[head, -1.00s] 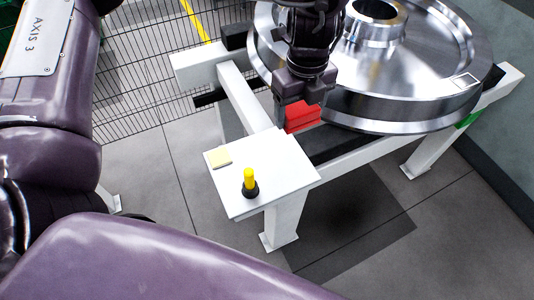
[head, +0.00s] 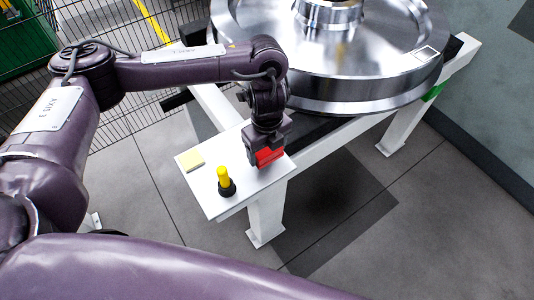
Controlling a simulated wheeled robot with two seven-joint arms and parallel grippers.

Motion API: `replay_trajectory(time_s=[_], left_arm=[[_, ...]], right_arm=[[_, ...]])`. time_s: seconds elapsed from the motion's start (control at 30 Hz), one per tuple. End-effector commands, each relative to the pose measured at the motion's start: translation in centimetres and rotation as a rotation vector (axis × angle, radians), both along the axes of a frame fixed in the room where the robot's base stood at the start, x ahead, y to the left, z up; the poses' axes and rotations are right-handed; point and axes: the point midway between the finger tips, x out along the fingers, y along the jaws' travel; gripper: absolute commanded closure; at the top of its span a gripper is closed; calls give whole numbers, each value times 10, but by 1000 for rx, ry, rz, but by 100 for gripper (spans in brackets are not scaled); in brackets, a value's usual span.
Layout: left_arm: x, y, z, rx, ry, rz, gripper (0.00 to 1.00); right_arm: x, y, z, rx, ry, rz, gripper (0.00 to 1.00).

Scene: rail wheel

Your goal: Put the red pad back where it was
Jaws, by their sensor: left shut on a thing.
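The red pad (head: 268,157) is between the fingers of my left gripper (head: 265,155), which is shut on it. The gripper points down over the right part of the small white shelf (head: 213,204) at the stand's near corner. I cannot tell whether the pad touches the shelf. The large steel rail wheel (head: 340,92) lies flat on the white stand (head: 405,122) behind the gripper. My right gripper is not in view.
A yellow-topped black peg (head: 225,182) stands upright on the shelf, left of the pad. A green block (head: 433,92) is on the right beam. Wire fencing (head: 125,115) stands at the left.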

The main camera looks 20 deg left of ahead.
Motion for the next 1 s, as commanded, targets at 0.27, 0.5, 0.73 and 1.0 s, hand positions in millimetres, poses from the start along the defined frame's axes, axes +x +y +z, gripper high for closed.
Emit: replay_trajectory(time_s=[0.27, 0.5, 0.73, 1.0], left_arm=[[0, -1, -23, -1, 1, 0, 49], [0, 0, -25, 0, 1, 0, 49], [0, 0, -25, 0, 1, 0, 6], [0, 0, -24, -1, 1, 0, 6]], right_arm=[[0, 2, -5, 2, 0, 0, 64], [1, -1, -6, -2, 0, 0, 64], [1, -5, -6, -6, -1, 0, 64], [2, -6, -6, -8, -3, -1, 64]])
